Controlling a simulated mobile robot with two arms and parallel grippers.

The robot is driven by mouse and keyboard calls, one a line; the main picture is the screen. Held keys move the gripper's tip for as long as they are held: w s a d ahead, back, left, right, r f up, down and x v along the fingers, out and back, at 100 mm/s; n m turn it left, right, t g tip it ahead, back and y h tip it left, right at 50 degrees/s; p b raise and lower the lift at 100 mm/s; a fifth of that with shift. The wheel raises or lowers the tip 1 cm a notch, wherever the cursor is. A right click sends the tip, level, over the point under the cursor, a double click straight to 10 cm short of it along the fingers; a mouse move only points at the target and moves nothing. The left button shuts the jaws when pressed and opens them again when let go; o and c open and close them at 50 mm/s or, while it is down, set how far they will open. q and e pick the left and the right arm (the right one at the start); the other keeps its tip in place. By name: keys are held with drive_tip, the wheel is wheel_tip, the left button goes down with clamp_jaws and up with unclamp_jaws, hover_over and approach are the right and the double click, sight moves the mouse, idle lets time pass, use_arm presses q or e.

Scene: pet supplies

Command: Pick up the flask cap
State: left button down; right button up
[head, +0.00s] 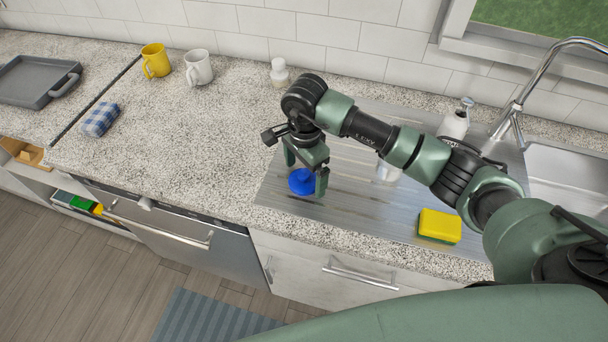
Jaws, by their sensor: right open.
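A blue cap (301,182), which looks like the flask cap, lies on the grey metal drainboard (345,205) near its left front corner. My right gripper (305,173) is over the cap, pointing down, with its fingers apart. One finger shows at the cap's right side and the other behind its upper left. I cannot tell whether the fingers touch the cap. A pale, shiny object (386,173), perhaps the flask, is partly hidden behind my right arm. My left gripper is not in view.
A yellow and green sponge (438,226) lies at the drainboard's front right. A soap dispenser (455,121), faucet and sink (570,172) are at the right. Mugs (198,68), a white bottle (280,73) and a checked cloth (100,119) stand apart. The middle counter is clear.

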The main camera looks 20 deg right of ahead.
drive_tip(key=c, duration=1.4)
